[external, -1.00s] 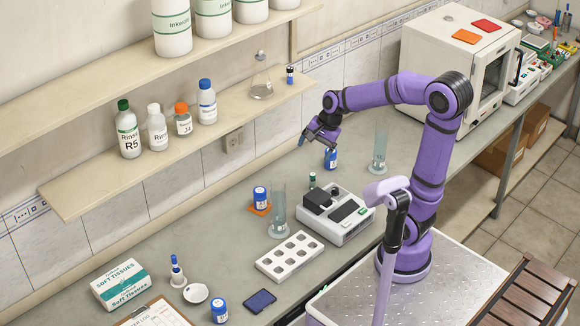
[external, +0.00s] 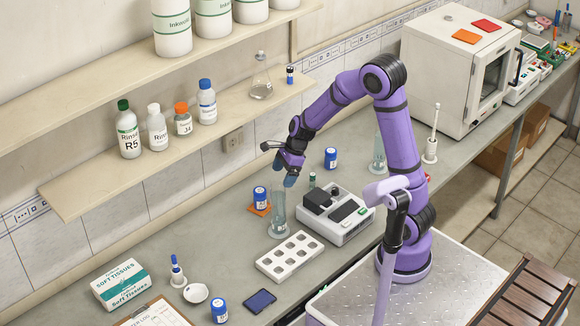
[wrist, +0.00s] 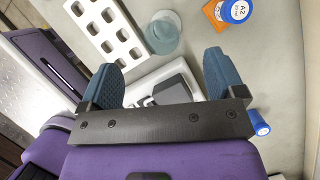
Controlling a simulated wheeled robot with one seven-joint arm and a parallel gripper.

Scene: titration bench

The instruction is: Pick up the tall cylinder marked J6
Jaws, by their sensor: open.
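A tall clear glass cylinder (external: 278,222) stands upright on the bench, left of the white instrument. A second tall clear cylinder (external: 378,152) stands farther right, partly behind my arm. I cannot read a J6 mark on either. My gripper (external: 290,182) is open and empty, just above and slightly right of the nearer cylinder's top. In the wrist view, the nearer cylinder (wrist: 162,33) appears from above, ahead of the gap between my blue fingers (wrist: 162,62) and not between them.
A blue-capped bottle (external: 260,196) sits on an orange mat (external: 250,209) left of the nearer cylinder. The white instrument (external: 352,229) is to its right and a white holed rack (external: 268,265) in front. Another blue bottle (external: 331,158) stands behind.

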